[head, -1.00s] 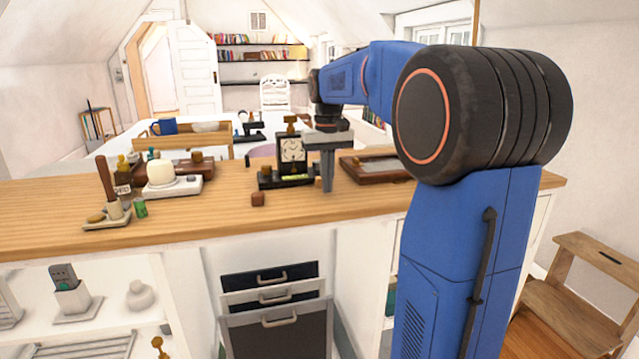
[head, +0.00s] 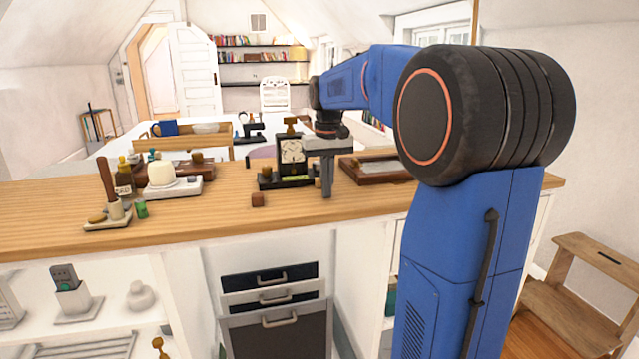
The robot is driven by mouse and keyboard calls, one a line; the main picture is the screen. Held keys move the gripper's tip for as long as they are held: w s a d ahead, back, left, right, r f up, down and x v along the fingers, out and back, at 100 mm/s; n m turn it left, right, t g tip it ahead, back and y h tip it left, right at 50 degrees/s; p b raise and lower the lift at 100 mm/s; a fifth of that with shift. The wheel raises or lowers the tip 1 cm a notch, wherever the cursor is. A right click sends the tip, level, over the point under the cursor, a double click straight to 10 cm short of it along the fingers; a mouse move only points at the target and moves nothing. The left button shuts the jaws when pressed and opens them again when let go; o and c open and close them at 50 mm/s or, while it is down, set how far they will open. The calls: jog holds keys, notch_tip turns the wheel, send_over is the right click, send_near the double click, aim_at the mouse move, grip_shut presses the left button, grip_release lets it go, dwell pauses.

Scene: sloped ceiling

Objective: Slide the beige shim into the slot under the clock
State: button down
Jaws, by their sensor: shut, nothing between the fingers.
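The clock (head: 292,151) has a dark case and a pale face and stands upright on a dark base (head: 268,181) on the wooden counter. A yellow-green strip (head: 298,178) shows low on the front of the base. The slot itself is too small to make out. My gripper (head: 327,192) points down just right of the clock, its fingers shut and empty, tips close to the counter top. A small brownish piece (head: 318,183) shows beside the fingers, partly hidden. I cannot tell whether it is the beige shim, and no other piece is clearly the shim.
A small reddish-brown block (head: 258,200) lies in front of the clock base. A brown framed tray (head: 372,168) lies right of my gripper. The counter's front middle is clear.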

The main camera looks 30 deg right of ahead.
jog(key=shift+s+f, duration=0.15)
jog(key=shift+f, duration=0.6)
jog(key=shift+s+a+r, duration=0.1)
jog(key=shift+s+r, duration=0.3)
jog(key=shift+r, duration=0.75)
jog(key=shift+s+a+r, duration=0.15)
jog(key=shift+s+r, duration=0.25)
jog(key=shift+r, duration=0.7)
jog(key=shift+s+a+r, duration=0.1)
jog(key=shift+s+r, duration=0.3)
jog(key=shift+r, duration=0.75)
jog(key=shift+s+a, duration=0.2)
jog(key=s+a+f+n+t, duration=0.1)
jog(key=s+a+f, duration=0.3)
jog(key=s+f, duration=0.2)
jog(key=s+a+f+n+t, duration=0.1)
jog(key=s+a+f, duration=0.4)
jog(key=s, duration=0.6)
jog(key=s+a+f+n+t, duration=0.1)
jog(key=s+a+f+t, duration=0.1)
jog(key=s+a+f, duration=0.3)
jog(key=s+f, duration=0.2)
jog(key=s, duration=0.2)
jog(key=shift+a+f, duration=0.15)
jog(key=shift+f, duration=0.15)
